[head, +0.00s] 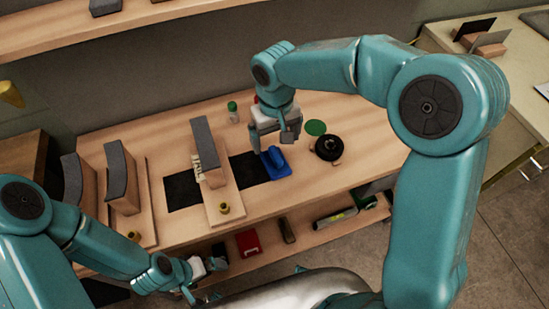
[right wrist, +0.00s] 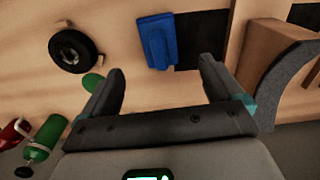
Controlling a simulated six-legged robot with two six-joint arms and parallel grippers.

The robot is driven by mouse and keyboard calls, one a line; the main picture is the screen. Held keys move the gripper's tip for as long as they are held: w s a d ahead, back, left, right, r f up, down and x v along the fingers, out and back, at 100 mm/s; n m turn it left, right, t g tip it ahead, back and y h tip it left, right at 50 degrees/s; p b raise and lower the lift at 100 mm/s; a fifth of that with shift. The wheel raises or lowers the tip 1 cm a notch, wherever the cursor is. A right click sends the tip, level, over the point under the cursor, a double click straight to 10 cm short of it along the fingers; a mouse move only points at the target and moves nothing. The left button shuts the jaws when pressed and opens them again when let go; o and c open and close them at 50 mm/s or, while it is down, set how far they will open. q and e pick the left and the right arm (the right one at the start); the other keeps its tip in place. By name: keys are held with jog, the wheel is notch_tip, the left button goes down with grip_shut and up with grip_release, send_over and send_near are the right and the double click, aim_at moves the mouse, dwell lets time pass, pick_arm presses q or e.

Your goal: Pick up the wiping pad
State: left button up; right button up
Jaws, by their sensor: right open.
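The blue wiping pad (head: 275,163) lies on the wooden bench, at the right end of a dark strip. It has a raised block on its top and also shows in the right wrist view (right wrist: 157,42). My right gripper (head: 270,146) is above the bench, just behind the pad in the head view. Its jaws (right wrist: 162,68) are apart with nothing between them, and the pad shows beyond the fingertips. My left gripper (head: 205,272) is low at the bench's front edge, away from the pad; its jaws are too small to read.
A black ring-shaped roll (head: 328,148) and a green disc (head: 316,127) lie right of the pad. A curved grey-topped block (head: 207,142) stands to its left. A green-capped bottle (head: 232,112) stands behind. A lower shelf holds a red item (head: 248,242).

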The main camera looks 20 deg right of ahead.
aim_at(276, 153)
notch_tip(276, 153, down, 4)
jog(key=shift+s+f, duration=0.1)
jog(key=shift+f, duration=0.05)
jog(key=f, duration=0.5)
jog(key=shift+w, duration=0.25)
jog(key=shift+r, duration=0.1)
jog(key=c, duration=1.2)
